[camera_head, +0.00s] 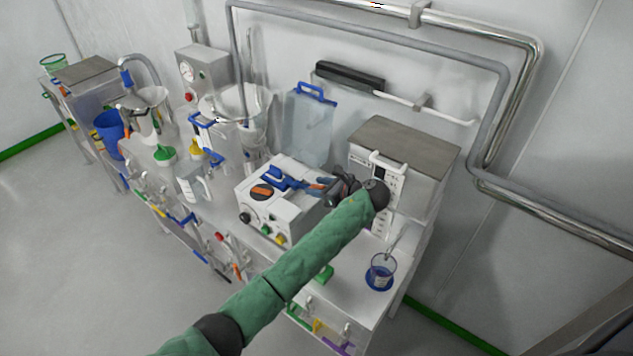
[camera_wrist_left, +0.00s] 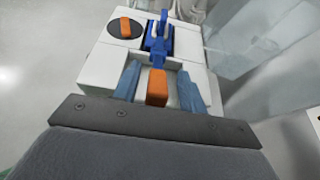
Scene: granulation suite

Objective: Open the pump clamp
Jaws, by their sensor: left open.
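The pump (camera_head: 283,208) is a white box on the bench, with a black dial carrying an orange knob (camera_head: 262,191) and a blue clamp (camera_head: 277,177) on top. In the left wrist view the blue clamp (camera_wrist_left: 158,42) is beyond my fingers, and an orange block (camera_wrist_left: 157,88), apparently the clamp's handle end, lies between them. My left gripper (camera_head: 320,187) reaches over the pump from the right. In its wrist view the left gripper (camera_wrist_left: 158,86) is open, with a blue finger either side of the orange block and gaps visible. My right gripper is not in view.
A grey-topped instrument box (camera_head: 405,150) stands behind my left wrist. A clear blue-handled container (camera_head: 310,125) stands behind the pump. A beaker on a blue base (camera_head: 381,272) is at the bench's right end. A clear jug (camera_head: 191,184) stands left of the pump.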

